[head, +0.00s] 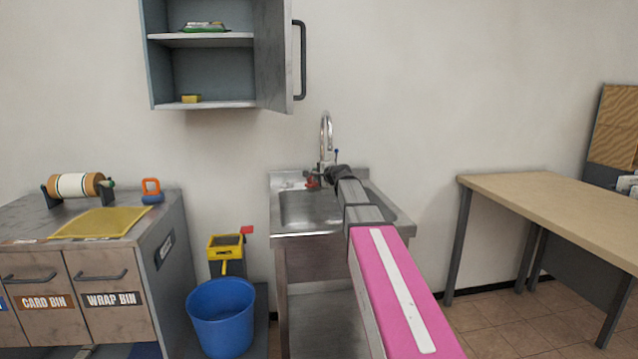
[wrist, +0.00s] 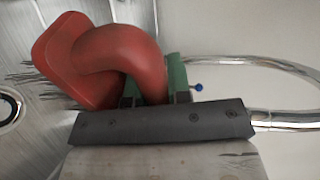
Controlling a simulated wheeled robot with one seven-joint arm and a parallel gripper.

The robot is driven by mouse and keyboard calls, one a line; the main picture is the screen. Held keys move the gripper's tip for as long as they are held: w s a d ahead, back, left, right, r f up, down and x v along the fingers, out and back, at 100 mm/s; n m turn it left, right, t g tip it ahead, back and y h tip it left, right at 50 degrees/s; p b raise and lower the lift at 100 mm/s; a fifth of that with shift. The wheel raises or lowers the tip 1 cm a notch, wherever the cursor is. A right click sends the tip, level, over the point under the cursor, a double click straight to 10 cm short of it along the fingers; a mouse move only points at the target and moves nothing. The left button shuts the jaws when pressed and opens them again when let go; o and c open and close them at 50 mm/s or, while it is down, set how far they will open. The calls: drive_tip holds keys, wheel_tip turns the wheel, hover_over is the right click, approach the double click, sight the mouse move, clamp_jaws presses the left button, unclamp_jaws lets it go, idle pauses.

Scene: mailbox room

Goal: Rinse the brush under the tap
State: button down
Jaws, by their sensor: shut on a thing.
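A red brush (wrist: 105,55) with a curved handle and dark bristles is held between the green pads of my gripper (wrist: 153,84) in the wrist view. In the head view the brush (head: 312,181) shows as a small red shape over the back of the metal sink (head: 308,212), beside the tap (head: 327,132). My gripper (head: 326,178) is shut on its handle, partly hidden by my arm. The tap's curved chrome pipe (wrist: 285,66) is at the right in the wrist view, with a blue-knobbed lever (wrist: 198,87). I see no water stream.
An open wall cabinet (head: 210,70) hangs above and left of the sink; its door (head: 275,58) stands out. A blue bucket (head: 222,318) is on the floor at left. A bin counter (head: 100,270) stands far left, a wooden table (head: 560,205) at right.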

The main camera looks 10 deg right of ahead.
drive_tip(key=shift+w+a, duration=0.2)
drive_tip(key=shift+a, duration=0.05)
drive_tip(key=shift+s+d, duration=0.1)
drive_tip(key=shift+d, duration=0.05)
drive_tip(key=shift+s+d, duration=0.3)
drive_tip(key=shift+d, duration=0.05)
idle(0.4)
drive_tip(key=s+a, duration=0.4)
drive_tip(key=s, duration=0.2)
drive_tip(key=shift+s+a, duration=0.25)
drive_tip(key=shift+a, duration=0.05)
idle(0.5)
idle(1.1)
